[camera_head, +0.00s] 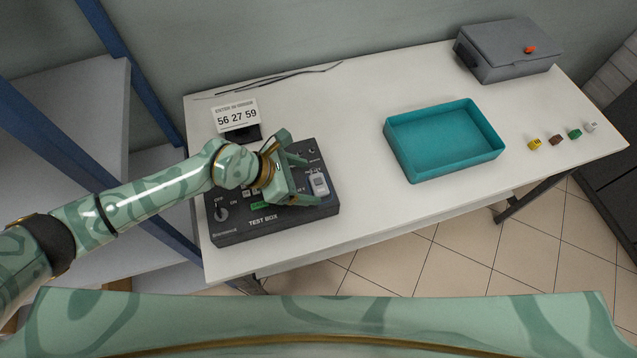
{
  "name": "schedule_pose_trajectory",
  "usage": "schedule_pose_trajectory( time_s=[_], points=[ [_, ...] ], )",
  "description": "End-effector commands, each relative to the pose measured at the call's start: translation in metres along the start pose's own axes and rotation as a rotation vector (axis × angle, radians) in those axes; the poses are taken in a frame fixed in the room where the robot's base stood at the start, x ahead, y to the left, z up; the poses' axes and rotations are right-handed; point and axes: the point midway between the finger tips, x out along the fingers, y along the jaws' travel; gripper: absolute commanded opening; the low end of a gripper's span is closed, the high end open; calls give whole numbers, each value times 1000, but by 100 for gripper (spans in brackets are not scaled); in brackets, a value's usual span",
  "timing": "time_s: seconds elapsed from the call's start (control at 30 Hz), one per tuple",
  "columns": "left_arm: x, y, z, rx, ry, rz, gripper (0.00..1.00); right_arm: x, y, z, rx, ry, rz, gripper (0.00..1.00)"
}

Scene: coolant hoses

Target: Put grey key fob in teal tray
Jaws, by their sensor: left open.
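The grey key fob (319,184) is a small light grey piece at the right part of the black test box (232,236), on the left of the table. My left gripper (312,180) is over the test box with its fingers pointing right. It is open, with the fob at its fingertips, apparently between them. I cannot tell whether the fingers touch it. The teal tray (445,169) stands right of the middle of the table and looks empty. My right gripper is not in view.
A number sign (237,116) stands behind the test box, with dark wires (285,77) beyond it. A grey case (508,52) with an orange knob is at the back right. Several small coloured blocks (556,140) line the right end. The white table (350,130) is clear between box and tray.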

Motion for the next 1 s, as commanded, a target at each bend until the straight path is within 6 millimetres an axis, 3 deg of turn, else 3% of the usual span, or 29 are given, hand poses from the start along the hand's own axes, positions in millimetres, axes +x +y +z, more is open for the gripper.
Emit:
schedule_pose_trajectory(
  time_s=[0.03,0.2,0.43,0.47,0.6,1.0],
  points=[
    [12,0,-3,-2,0,-2,80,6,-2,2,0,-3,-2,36],
    [32,0,-2,-1,1,-1,80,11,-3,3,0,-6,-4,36],
    [33,0,-1,0,0,0,80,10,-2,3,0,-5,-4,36],
    [33,0,-1,0,0,0,77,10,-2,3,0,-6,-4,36],
    [33,0,-1,0,0,0,39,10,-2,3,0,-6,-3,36],
    [29,0,2,0,0,0,35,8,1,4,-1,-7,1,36]
  ],
)
